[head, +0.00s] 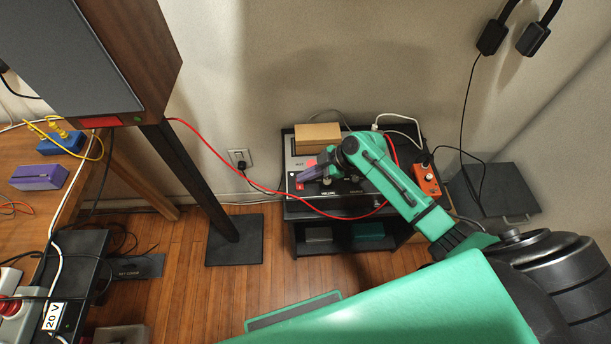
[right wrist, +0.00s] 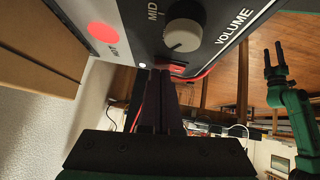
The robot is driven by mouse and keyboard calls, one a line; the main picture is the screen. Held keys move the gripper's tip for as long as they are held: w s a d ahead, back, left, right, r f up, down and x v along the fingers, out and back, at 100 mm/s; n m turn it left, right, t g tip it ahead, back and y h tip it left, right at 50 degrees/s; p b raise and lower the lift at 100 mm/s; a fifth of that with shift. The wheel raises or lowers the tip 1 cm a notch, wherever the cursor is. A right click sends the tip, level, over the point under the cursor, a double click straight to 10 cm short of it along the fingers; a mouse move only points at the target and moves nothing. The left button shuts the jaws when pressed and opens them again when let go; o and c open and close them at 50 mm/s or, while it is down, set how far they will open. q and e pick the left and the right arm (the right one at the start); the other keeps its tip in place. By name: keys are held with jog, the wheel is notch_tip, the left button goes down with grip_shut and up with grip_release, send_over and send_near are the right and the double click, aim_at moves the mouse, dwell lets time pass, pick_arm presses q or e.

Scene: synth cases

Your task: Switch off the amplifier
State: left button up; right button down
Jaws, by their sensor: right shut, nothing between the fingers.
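The amplifier (head: 345,205) lies on the black shelf unit, its dark control panel facing up. In the right wrist view its panel (right wrist: 215,22) shows a grey knob (right wrist: 184,35) between the labels MID and VOLUME, a red round spot (right wrist: 104,33), a small white light (right wrist: 142,65) and a red rocker switch (right wrist: 178,68). My right gripper (head: 308,174) is over the panel's left part. In the wrist view its shut, empty fingers (right wrist: 160,74) end close beside the red switch; contact cannot be told. My left gripper (right wrist: 273,57) shows at the right there, fingers apart.
A tan box (head: 317,138) stands behind the panel, and an orange pedal (head: 426,180) to its right. A red cable (head: 236,172) runs across to the amplifier. A speaker on a stand (head: 185,165) and a wooden table (head: 75,190) are at left. Floor between is open.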

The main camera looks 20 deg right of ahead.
jog(key=shift+f+p, duration=0.15)
jog(key=shift+p, duration=0.2)
jog(key=shift+s+a+p, duration=0.1)
jog(key=shift+s+p, duration=0.5)
jog(key=shift+p, duration=0.05)
jog(key=shift+s+a, duration=0.1)
jog(key=shift+s, duration=0.2)
pick_arm(q)
jog(key=shift+r, duration=0.55)
